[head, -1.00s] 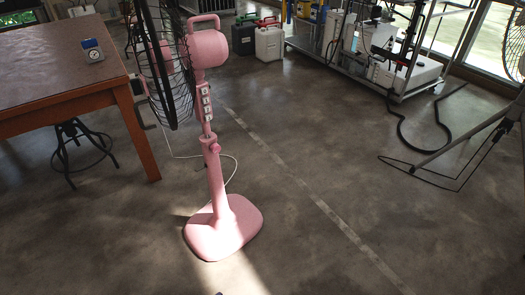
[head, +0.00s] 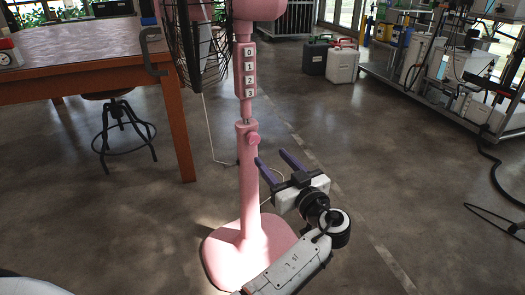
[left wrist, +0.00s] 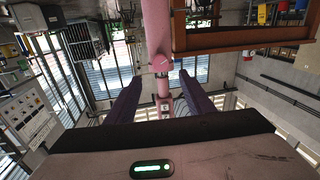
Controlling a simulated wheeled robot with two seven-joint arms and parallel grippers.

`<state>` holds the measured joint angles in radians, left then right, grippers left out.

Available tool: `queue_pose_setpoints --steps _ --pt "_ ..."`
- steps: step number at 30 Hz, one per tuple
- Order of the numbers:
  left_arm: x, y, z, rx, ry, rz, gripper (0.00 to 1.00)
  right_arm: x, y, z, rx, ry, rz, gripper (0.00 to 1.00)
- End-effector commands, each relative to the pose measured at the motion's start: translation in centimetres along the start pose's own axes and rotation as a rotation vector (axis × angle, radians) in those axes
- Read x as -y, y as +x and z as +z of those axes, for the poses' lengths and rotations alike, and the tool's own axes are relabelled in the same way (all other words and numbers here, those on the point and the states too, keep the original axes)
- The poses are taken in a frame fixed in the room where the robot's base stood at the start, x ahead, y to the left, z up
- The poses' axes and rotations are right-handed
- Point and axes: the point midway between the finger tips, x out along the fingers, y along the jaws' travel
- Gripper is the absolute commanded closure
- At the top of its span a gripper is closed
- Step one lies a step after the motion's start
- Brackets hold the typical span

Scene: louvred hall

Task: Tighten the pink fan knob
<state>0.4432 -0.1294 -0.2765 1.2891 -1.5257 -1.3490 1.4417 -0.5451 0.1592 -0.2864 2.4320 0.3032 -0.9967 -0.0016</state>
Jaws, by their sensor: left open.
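The pink fan (head: 250,190) stands upright on the floor, with its round pink base (head: 228,258) and a column of numbered buttons (head: 249,70). The pink knob (head: 252,138) sticks out of the pole below the buttons. It also shows in the left wrist view (left wrist: 161,65), beyond my fingers. My left gripper (head: 274,160) is open and empty, just right of the pole and a little below the knob in the head view. In the left wrist view its purple fingers (left wrist: 160,92) spread either side of the pole. My right gripper is not in view.
A wooden table (head: 90,62) stands at the left, with a stool (head: 122,130) under it. Jerrycans (head: 342,64) and a metal cart (head: 440,85) stand at the back right. The floor right of the fan is mostly clear. A cable lies behind the pole.

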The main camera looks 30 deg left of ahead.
Motion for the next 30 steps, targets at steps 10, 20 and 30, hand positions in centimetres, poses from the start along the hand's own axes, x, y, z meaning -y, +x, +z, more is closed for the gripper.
queue_pose_setpoints --steps 10,20,30 --pt "0.1 6.1 0.0 -0.003 0.002 -0.002 0.52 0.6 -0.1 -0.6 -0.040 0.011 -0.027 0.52" --pt "0.0 9.6 0.0 0.001 0.002 0.001 0.52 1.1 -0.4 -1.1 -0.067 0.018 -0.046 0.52" --pt "0.1 9.8 0.0 0.001 0.002 0.001 0.60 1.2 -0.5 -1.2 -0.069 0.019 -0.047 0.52"
